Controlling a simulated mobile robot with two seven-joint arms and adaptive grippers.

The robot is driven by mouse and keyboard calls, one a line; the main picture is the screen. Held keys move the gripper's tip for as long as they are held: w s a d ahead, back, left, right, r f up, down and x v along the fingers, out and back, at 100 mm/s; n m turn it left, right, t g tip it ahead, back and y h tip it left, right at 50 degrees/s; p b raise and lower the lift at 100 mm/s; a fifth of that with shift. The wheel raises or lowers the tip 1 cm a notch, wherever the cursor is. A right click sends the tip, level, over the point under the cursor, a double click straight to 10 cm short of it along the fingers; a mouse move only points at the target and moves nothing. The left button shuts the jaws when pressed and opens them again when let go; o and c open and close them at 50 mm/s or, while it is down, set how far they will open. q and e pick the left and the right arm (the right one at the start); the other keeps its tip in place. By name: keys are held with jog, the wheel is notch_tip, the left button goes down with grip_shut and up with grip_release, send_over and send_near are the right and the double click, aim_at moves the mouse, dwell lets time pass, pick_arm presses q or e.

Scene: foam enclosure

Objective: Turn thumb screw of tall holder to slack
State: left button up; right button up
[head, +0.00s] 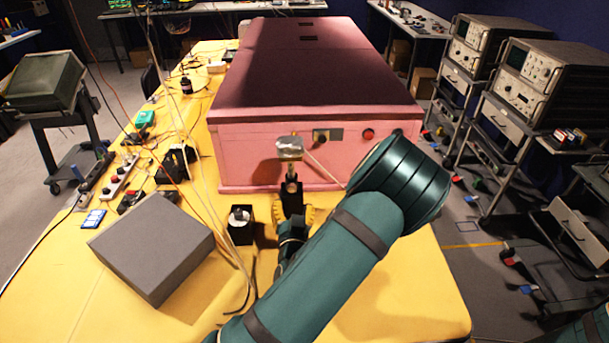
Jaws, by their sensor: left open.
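The tall holder (291,188) is a dark upright post holder standing in front of the pink enclosure. A silver post with a metal block (290,148) on top rises from it. My left gripper (293,214) is low at the tall holder, with yellow finger parts showing beside the holder's lower part. It is open; I cannot tell whether it touches the holder. The thumb screw cannot be made out, and my left arm and gripper cover much of that area. My right gripper is not in view.
The pink foam enclosure (270,150) stands close behind the holder. A short black holder (240,232) is just left of the gripper. A grey box (152,248) lies further left on the yellow table (390,300). Loose cables hang down near the short holder.

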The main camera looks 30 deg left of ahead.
aim_at(292, 189)
pick_arm(q)
jog(key=shift+w+a+r, duration=0.2)
jog(key=shift+w+a, duration=0.1)
jog(key=shift+w, duration=0.15)
jog(key=shift+p+x, duration=0.5)
jog(key=shift+x, duration=2.55)
jog(key=shift+a, duration=0.1)
grip_shut()
